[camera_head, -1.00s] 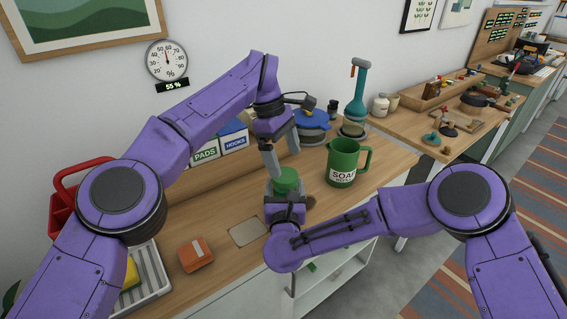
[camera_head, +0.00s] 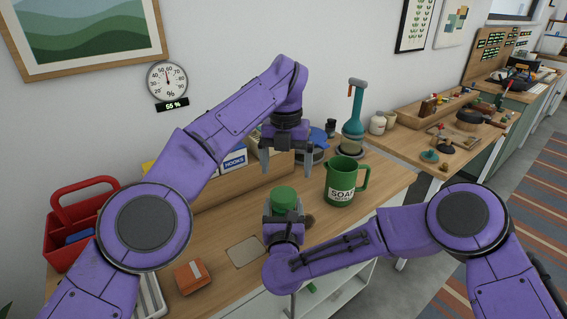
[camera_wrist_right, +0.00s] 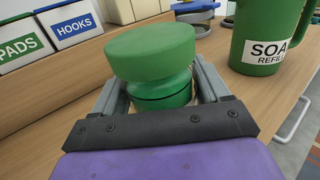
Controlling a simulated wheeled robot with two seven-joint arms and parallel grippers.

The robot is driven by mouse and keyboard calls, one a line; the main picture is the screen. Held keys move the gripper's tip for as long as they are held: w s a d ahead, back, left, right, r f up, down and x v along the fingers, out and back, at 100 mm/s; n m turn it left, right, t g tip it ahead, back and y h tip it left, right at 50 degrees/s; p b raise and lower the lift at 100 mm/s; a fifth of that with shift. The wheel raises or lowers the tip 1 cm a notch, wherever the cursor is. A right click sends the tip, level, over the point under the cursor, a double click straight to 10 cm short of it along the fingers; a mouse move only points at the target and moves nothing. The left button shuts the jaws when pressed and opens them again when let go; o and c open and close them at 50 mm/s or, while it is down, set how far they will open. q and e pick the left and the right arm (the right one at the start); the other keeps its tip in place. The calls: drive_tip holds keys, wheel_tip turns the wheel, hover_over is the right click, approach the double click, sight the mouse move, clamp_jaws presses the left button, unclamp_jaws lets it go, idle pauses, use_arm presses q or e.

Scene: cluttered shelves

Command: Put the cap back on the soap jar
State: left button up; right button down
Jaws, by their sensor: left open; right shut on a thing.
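The soap jar (camera_wrist_right: 160,95) is green and stands upright on the bench, with my right gripper (camera_wrist_right: 163,92) shut around it. A wide, round green cap (camera_head: 284,197) sits on top of the jar. In the right wrist view the cap (camera_wrist_right: 150,50) overhangs the jar and looks slightly tilted and off to the left. I cannot tell whether it is fully seated. My left gripper (camera_head: 287,165) is open and empty above the cap, fingers pointing down and apart from it. In the head view my right gripper (camera_head: 284,222) hides most of the jar.
A green jug (camera_head: 344,184) labelled soap refill stands right of the jar. A square mat (camera_head: 245,252) and an orange box (camera_head: 192,276) lie to the left. A red caddy (camera_head: 78,215) and a hooks box (camera_head: 233,160) stand farther left and behind.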

sight(283, 194)
use_arm(q)
drive_tip(key=n, duration=0.6)
drive_tip(key=shift+a+n, duration=0.25)
drive_tip(key=shift+n, duration=0.05)
drive_tip(key=n, duration=0.2)
drive_tip(key=shift+a+r+n, duration=0.1)
drive_tip(key=shift+n, duration=0.3)
drive_tip(key=n, duration=0.4)
drive_tip(key=shift+n, duration=0.3)
wheel_tip(283, 194, down, 8)
drive_tip(key=shift+f, duration=0.1)
